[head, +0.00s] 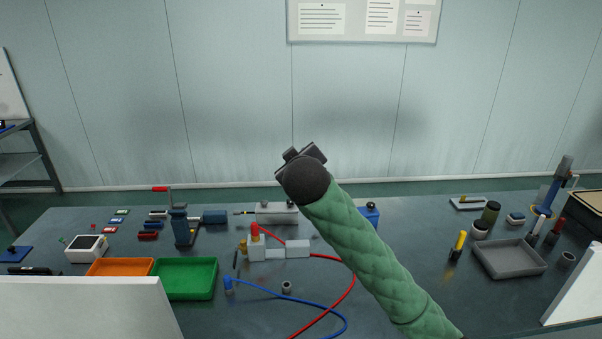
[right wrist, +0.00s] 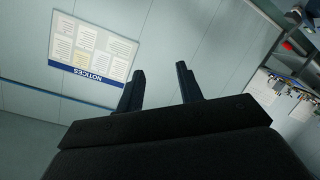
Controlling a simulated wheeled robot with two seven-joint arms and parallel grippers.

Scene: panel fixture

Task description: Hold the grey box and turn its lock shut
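A light grey box (head: 277,213) stands toward the back middle of the table, with a small dark and yellow piece at its left end. It looks like the task's grey box, but its lock is too small to make out. My right gripper (head: 301,153) is raised in front of the back wall, above and apart from the box. In the right wrist view its two fingers (right wrist: 160,80) are spread with nothing between them. My left gripper is in neither view.
Green (head: 184,280) and orange (head: 120,267) trays are at left, a grey tray (head: 510,259) at right. White panels stand at both front corners.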

